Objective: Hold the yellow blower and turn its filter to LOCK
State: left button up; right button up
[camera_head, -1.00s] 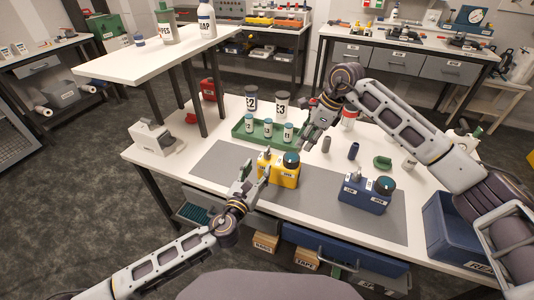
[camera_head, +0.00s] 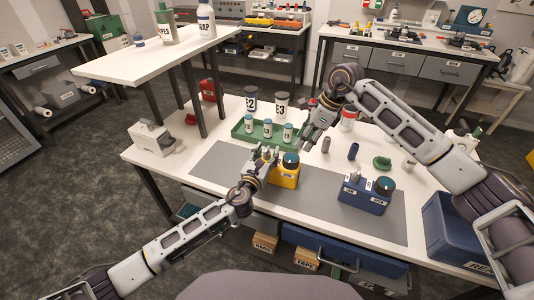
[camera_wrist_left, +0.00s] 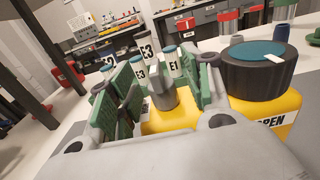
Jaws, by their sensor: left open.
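The yellow blower (camera_head: 287,176) stands on the grey mat, with a dark round filter (camera_head: 290,160) on its right part. In the left wrist view the filter (camera_wrist_left: 258,70) has a teal top with a white mark, and an OPEN label shows below it on the yellow body (camera_wrist_left: 275,110). My left gripper (camera_head: 266,156) is open at the blower's left part. In the left wrist view its green-padded fingers stand on both sides of the blower's grey post (camera_wrist_left: 162,88), with gaps visible. My right gripper (camera_head: 308,139) hangs above and behind the blower, apart from it; its finger opening is unclear.
A blue unit (camera_head: 366,194) of similar shape stands to the right on the mat (camera_head: 215,165). A green tray (camera_head: 240,136) with several labelled bottles lies just behind the blower. Cups E2 and E3 stand further back. A blue bin (camera_head: 455,230) sits at the right edge.

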pick_arm(q)
jog(key=shift+w, duration=0.25)
grip_shut()
dwell(0.6)
dwell(0.8)
